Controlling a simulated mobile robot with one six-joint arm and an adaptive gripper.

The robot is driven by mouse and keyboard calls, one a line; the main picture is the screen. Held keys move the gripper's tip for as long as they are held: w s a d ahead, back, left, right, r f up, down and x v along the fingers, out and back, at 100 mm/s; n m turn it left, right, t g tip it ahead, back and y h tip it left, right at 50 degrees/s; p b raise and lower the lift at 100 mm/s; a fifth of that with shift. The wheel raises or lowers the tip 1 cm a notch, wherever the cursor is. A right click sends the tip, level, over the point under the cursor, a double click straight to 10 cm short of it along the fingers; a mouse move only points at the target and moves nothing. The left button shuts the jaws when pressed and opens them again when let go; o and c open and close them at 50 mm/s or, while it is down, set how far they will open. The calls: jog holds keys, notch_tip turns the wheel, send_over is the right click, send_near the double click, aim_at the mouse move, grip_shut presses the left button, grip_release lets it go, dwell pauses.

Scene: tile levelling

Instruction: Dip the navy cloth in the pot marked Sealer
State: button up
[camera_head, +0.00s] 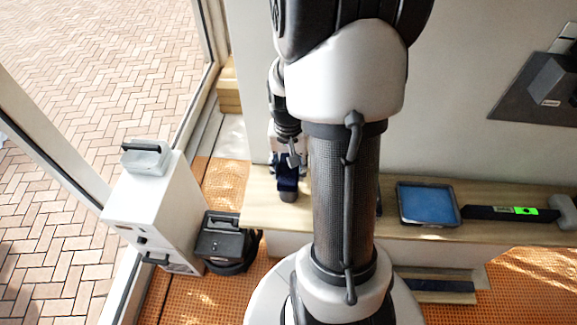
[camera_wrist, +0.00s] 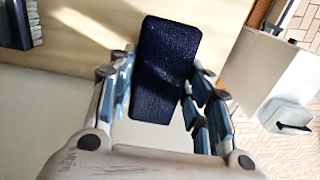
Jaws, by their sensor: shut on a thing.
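A navy cloth (camera_wrist: 165,70), a dark textured rectangular pad in the wrist view, sits between the fingers of my gripper (camera_wrist: 160,98). The gripper is shut on it, and the cloth extends beyond the fingertips. In the head view the navy cloth (camera_head: 288,183) hangs below my gripper (camera_head: 287,164), over the left end of the wooden ledge. I cannot tell whether it touches the ledge. No pot with a readable Sealer mark shows in either view; my arm hides part of the ledge.
A blue-filled tray (camera_head: 428,203) and a level with a green display (camera_head: 510,211) lie right on the wooden ledge (camera_head: 405,231). A white cabinet (camera_head: 150,215) and a dark case (camera_head: 222,240) stand left. A brush-like thing (camera_wrist: 20,25) shows in the wrist view.

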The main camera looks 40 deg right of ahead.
aim_at(288, 167)
jog(key=shift+f+b, duration=0.4)
jog(key=shift+f, duration=0.15)
dwell(1.4)
jog(key=shift+r+p, duration=2.85)
jog(key=shift+r, duration=0.75)
jog(key=shift+f, duration=0.1)
jog(key=w+a+f+n+b, duration=0.5)
jog(key=a+f+b, duration=0.1)
jog(key=a, duration=0.4)
jog(key=w+a+f+n+b, duration=0.5)
jog(key=a+f, duration=0.2)
jog(key=a, duration=0.3)
notch_tip(288, 167, up, 10)
jog(key=p, duration=0.7)
jog(key=s+a+r+p, duration=0.1)
jog(key=s+r, duration=0.1)
jog(key=s, duration=1.2)
jog(key=shift+s+r+p, duration=0.2)
jog(key=shift+s+p, duration=0.1)
jog(key=shift+s, duration=0.1)
